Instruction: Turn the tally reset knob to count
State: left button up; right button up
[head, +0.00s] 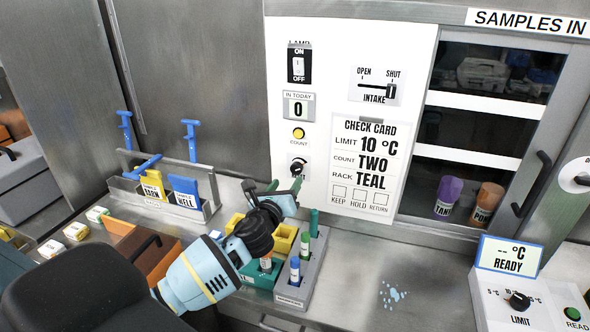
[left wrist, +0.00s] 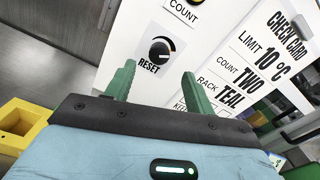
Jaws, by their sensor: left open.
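The tally reset knob (head: 298,166) is a round black dial on the white wall panel, below the yellow count button (head: 299,133). In the left wrist view the knob (left wrist: 160,52) shows a pale pointer mark on its right side, with RESET printed beneath. My left gripper (head: 285,186) is open and empty, just below the knob in the head view and partly over its label. In the left wrist view its two green fingers (left wrist: 158,73) are spread below and to either side of the knob, apparently not touching it. My right gripper is not in view.
The tally display (head: 298,109) reads 0. A check card (head: 367,165) hangs right of the knob. Below my gripper stand a grey rack (head: 310,268) with vials and a yellow container (head: 283,238).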

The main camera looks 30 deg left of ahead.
aim_at(295, 169)
pick_arm(q)
jog(key=shift+b+x, duration=0.35)
jog(key=shift+x, duration=3.6)
jog(key=shift+c, duration=0.3)
jog(key=c, duration=0.9)
